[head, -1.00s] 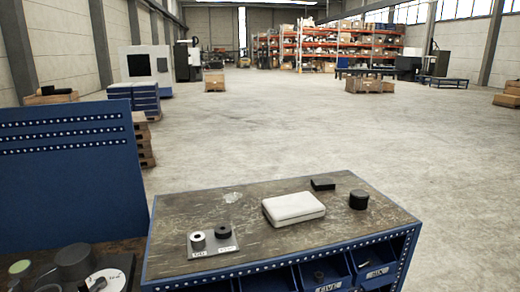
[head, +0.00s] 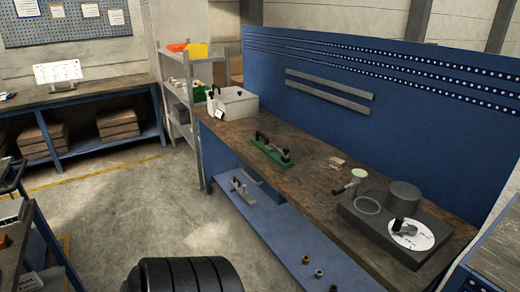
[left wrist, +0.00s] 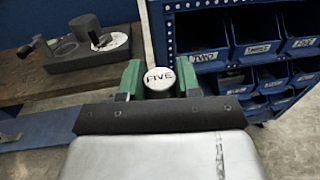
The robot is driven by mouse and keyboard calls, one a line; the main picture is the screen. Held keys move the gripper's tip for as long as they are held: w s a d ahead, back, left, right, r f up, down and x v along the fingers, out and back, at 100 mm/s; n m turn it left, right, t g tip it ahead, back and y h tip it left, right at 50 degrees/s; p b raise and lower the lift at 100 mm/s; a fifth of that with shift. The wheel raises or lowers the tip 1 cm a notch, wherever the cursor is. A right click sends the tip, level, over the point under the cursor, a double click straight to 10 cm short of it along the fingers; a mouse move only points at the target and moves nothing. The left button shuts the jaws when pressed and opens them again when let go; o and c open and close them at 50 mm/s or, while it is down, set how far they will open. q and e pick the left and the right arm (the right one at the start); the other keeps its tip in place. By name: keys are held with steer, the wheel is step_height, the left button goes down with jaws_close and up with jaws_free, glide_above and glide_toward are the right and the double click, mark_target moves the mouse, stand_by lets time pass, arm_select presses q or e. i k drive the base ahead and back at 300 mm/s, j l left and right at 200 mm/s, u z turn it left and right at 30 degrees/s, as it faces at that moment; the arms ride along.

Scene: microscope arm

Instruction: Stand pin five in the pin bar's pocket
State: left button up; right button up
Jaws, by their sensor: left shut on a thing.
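Pin five (left wrist: 158,80), a dark round pin with a pale top marked FIVE, is in the left wrist view. My left gripper (left wrist: 159,76) is shut on it, with one green finger on each side. Its lower part is hidden or dark, so I cannot tell its tilt. The pin and the left gripper do not show in the head view. I cannot pick out the pin bar or its pocket for certain. A green fixture (head: 270,150) with black parts lies on the wooden bench (head: 310,185). My right gripper is not in view.
A dark grey block (head: 365,222) with a cylinder and a white dial (head: 418,234) stands on the bench. A light box (head: 233,103) is at its far end. Small pieces (head: 318,272) lie on the blue lower shelf. Blue labelled bins (left wrist: 205,40) are at right in the wrist view.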

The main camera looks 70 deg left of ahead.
mark_target(271, 151)
steer(key=i+j+u, duration=0.2)
steer(key=j, duration=0.2)
steer(key=j+u, duration=0.2)
steer(key=j, duration=0.2)
steer(key=i+j+u, duration=0.2)
steer(key=j, duration=0.15)
steer(key=i+j+u, duration=0.25)
steer(key=i+j, duration=0.2)
steer(key=j, duration=0.2)
steer(key=i+j, duration=0.2)
steer(key=j, duration=0.15)
steer(key=i+j, duration=0.2)
steer(key=j, duration=0.2)
steer(key=i+j, duration=0.2)
steer(key=j, duration=0.15)
steer(key=i+j+u, duration=0.1)
steer(key=j, duration=0.3)
steer(key=i, duration=0.1)
